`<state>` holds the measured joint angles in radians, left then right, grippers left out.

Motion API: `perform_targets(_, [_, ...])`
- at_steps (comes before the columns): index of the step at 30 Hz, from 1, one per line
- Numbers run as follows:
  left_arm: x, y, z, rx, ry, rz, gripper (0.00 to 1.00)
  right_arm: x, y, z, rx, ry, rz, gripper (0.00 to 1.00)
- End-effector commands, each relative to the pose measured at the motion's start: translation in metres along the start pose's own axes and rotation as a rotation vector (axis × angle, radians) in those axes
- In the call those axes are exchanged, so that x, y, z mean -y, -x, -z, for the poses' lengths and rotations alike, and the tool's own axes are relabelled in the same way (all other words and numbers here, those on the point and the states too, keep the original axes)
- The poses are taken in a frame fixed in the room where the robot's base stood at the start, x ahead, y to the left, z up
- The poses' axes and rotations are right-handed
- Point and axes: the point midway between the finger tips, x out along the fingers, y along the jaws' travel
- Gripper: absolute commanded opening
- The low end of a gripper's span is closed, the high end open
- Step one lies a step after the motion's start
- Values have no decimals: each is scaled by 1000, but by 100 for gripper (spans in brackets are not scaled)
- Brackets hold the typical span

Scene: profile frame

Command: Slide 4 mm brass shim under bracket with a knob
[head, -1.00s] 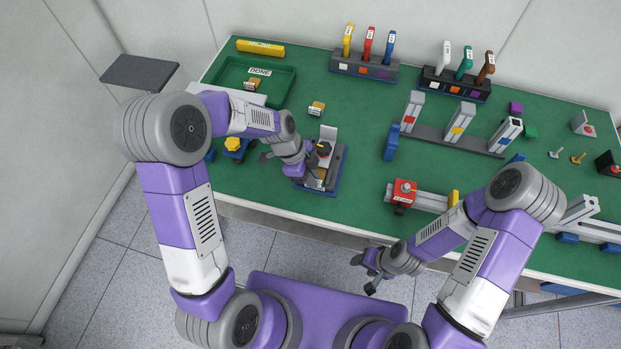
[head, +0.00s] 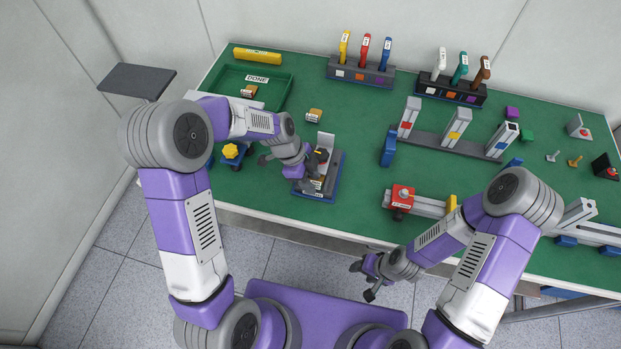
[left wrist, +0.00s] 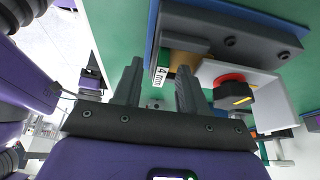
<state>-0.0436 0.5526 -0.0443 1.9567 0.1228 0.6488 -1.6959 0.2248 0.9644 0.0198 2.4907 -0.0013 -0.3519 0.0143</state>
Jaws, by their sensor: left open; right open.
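My left gripper (left wrist: 158,68) is open in the left wrist view, its two fingers pointing at the bracket fixture. The brass shim (left wrist: 183,62) shows just past the fingertips, with its white "4 mm" label between them; I cannot tell whether a finger touches it. The shim lies against the dark bracket block (left wrist: 235,38), and how far under it reaches is hidden. A black and red knob (left wrist: 236,90) stands beside the shim. In the head view the fixture (head: 329,181) is at the table's front, partly covered by my left wrist. My right gripper (head: 368,277) is open and empty, off the front edge.
A green DONE tray (head: 283,92) holds one small labelled block (head: 249,91). Another block (head: 314,115) lies on the green table. A yellow-knobbed piece (head: 231,151) is left of the fixture. A red-topped clamp (head: 402,193) is to its right. Tool racks (head: 360,76) stand behind.

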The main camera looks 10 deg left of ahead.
Motion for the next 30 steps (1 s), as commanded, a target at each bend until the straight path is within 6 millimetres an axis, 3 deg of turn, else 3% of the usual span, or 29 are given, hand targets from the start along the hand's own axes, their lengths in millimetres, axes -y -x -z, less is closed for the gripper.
perform_targets(5, [0, 5, 0, 0, 0, 2, 42, 0, 1, 0, 0, 0, 0, 55])
perform_targets(18, [0, 70, 0, 0, 0, 1, 42, 5, 13, 0, 0, 0, 0, 55])
perform_targets(30, [0, 76, 0, 0, 0, 0, 42, 5, 13, -1, 0, 0, 0, 55])
